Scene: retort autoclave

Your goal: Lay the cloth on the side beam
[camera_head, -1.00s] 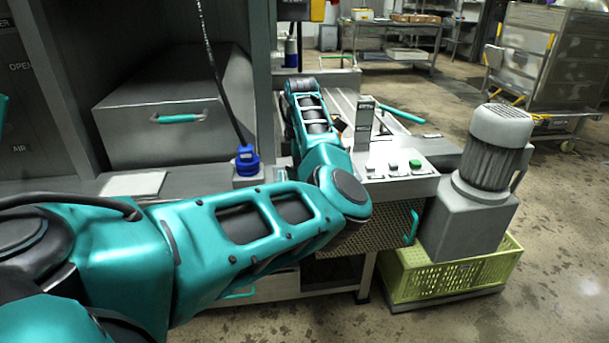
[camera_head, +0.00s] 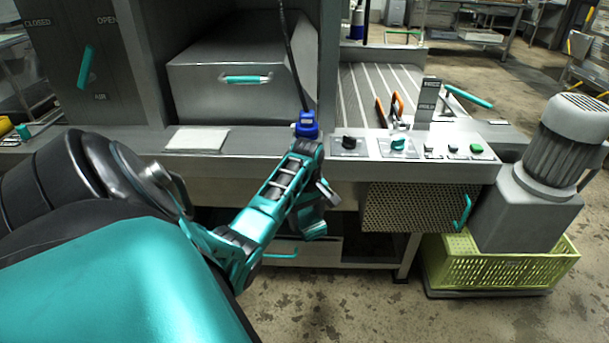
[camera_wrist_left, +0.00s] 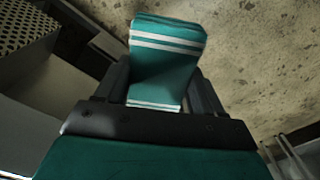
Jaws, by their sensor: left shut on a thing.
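My left gripper (camera_wrist_left: 155,95) is shut on a teal cloth with white stripes (camera_wrist_left: 167,50), which sticks out beyond the fingers in the left wrist view. In the head view my left gripper (camera_head: 308,205) is in front of the machine's front ledge, and the teal cloth (camera_head: 312,226) hangs low there, partly hidden by the gripper. A grey beam-like ledge (camera_head: 255,142) runs along the machine front. I cannot tell for sure which edge is the side beam. My right gripper is not in view.
A blue fitting on a black cable (camera_head: 306,125) stands on the ledge behind my wrist. A white pad (camera_head: 197,139) lies to its left. A yellow-green crate (camera_head: 500,268) with a grey motor is at right.

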